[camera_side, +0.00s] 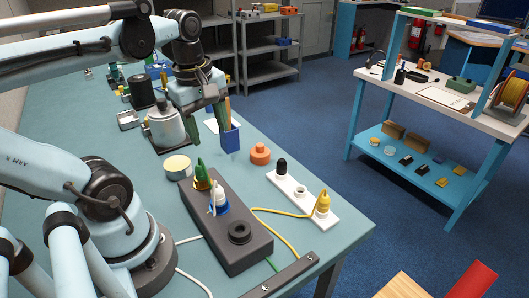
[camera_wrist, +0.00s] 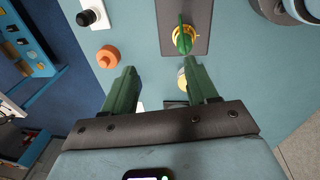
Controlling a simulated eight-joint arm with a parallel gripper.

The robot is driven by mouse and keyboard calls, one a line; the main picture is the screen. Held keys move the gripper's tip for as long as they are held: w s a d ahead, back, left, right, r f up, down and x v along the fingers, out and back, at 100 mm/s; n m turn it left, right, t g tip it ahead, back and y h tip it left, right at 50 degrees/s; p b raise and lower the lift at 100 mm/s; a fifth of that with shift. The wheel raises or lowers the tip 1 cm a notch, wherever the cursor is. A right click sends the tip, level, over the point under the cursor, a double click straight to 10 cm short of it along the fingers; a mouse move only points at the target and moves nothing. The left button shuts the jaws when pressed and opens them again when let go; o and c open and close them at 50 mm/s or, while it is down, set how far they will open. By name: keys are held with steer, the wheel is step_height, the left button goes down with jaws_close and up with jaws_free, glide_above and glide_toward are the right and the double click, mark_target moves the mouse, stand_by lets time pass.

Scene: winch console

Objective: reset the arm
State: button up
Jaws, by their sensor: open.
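My gripper (camera_side: 207,118) hangs over the teal table in the side view, near a silver canister and a blue pencil box. In the wrist view its two green fingers (camera_wrist: 159,78) stand well apart with nothing held between them. The dark grey winch console (camera_side: 245,252) lies on the table, nearer the side camera than my gripper. It carries a green pointed knob (camera_side: 202,174), a white knob (camera_side: 219,198) on a blue ring and a black ring (camera_side: 239,232). In the wrist view the green knob (camera_wrist: 183,38) sits on a yellow ring, ahead of the fingers.
Close by stand the blue box (camera_side: 230,141), silver canister (camera_side: 167,128), orange knob-like piece (camera_side: 260,154) and pale yellow puck (camera_side: 178,167). A white strip (camera_side: 301,193) bears black and yellow knobs. Yellow and white cables run across the table. A shelf bench (camera_side: 405,160) stands apart at right.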

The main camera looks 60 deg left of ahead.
steer(key=w+d+f+m+t, duration=0.3)
steer(key=w+d+m+t, duration=0.2)
steer(key=m, duration=1.4)
steer(key=w+d, duration=0.2)
steer(key=shift+w+d+f+t+h, duration=0.15)
steer(key=shift+d+f+t+h, duration=0.15)
steer(key=shift+d, duration=0.1)
